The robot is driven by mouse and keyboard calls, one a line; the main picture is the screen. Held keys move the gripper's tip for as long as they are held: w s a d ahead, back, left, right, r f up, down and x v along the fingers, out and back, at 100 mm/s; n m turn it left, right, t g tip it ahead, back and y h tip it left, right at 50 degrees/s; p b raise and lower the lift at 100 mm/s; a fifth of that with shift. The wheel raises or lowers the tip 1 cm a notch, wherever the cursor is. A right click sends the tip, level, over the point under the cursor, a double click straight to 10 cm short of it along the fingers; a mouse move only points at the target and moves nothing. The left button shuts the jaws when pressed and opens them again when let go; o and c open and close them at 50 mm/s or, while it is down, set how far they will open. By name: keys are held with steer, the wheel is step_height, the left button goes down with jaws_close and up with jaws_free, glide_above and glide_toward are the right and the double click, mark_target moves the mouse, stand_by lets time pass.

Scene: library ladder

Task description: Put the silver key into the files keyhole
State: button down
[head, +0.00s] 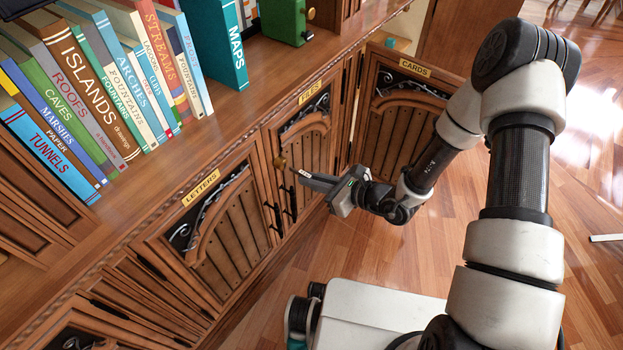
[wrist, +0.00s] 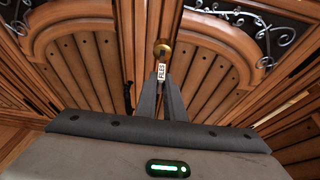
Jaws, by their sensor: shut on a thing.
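My gripper (head: 303,175) is in front of the cabinet door labelled FILES (head: 314,93). In the wrist view its two fingers (wrist: 163,112) are shut on the key, whose white tag (wrist: 162,72) reads FILES. The key's silver shaft is too small to make out clearly. The round brass keyhole plate (head: 281,163) is at the left edge of the files door. In the wrist view the plate (wrist: 162,49) is right beyond the tag, in line with the fingers. I cannot tell whether the key's tip is inside the keyhole.
The LETTERS door (head: 231,229) is shut, left of the files door. Dark upright handles (head: 291,204) stand out near the gripper. The CARDS door (head: 397,115) is at the right. Books (head: 95,85) and a green box (head: 284,20) are on the shelf above. The wooden floor is open at right.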

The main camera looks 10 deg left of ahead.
mark_target(307, 175)
steer(key=shift+w+a+b, duration=0.2)
steer(key=shift+w+a, duration=0.15)
steer(key=shift+a, duration=0.5)
steer(key=shift+w+a+b, duration=0.15)
steer(key=shift+w+a, duration=0.2)
steer(key=shift+a, duration=0.45)
steer(key=c, duration=1.8)
jaws_free()
steer(key=p+v, duration=0.3)
steer(key=v, duration=1.4)
steer(key=shift+p, duration=0.4)
steer(key=shift+s+d, duration=0.1)
